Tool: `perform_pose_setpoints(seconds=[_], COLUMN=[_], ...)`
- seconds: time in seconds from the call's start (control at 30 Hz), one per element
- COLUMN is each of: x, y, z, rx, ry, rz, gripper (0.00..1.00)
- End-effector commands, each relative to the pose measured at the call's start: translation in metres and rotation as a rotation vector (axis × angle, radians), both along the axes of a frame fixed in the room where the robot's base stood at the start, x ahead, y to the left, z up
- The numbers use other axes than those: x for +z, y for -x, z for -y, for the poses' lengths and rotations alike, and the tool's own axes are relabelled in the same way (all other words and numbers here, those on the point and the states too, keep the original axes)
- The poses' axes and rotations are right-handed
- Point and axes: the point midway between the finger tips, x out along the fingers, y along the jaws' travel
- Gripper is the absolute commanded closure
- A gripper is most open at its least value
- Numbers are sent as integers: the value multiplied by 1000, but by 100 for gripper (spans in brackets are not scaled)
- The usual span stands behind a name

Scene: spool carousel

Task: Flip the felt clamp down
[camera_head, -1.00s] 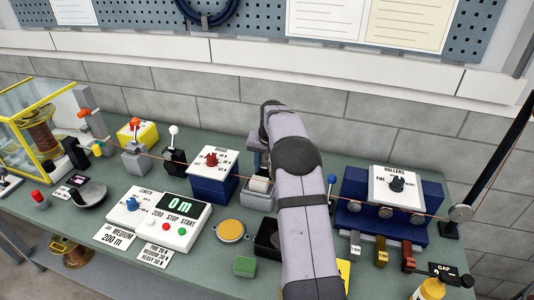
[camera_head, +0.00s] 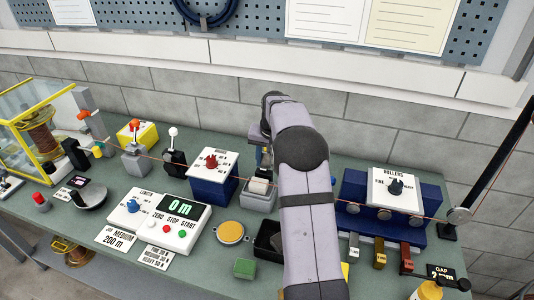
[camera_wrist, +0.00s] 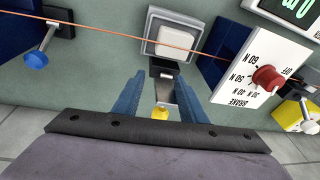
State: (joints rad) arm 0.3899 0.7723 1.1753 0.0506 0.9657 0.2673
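The felt clamp's grey base (camera_head: 258,203) with its pale felt pad (camera_head: 260,185) stands just left of my arm in the head view. In the wrist view the pad (camera_wrist: 173,42) lies at the upper middle, with the copper wire crossing it. The clamp's metal arm (camera_wrist: 164,90) is raised off the pad and points toward my wrist, ending in a yellow knob (camera_wrist: 160,113). My gripper (camera_wrist: 162,88) is open, with one blue finger on each side of the clamp arm. Contact cannot be told. My arm hides part of the clamp in the head view.
A blue brake box (camera_head: 213,176) with a red dial stands close left of the clamp. A blue-knobbed lever (camera_wrist: 36,60) and the rollers block (camera_head: 394,190) are on the other side. The wire (camera_wrist: 100,28) runs along the bench. A dark tray (camera_head: 266,240) sits in front.

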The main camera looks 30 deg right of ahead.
Motion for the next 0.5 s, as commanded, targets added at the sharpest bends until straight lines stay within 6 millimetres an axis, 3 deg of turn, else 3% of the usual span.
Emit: perform_pose_setpoints(seconds=[0.03, 0.5], x=[8, 26], y=[-1, 11], z=[1, -5], rx=[-2, 1], ry=[5, -2], rz=[10, -2], gripper=[62, 62])
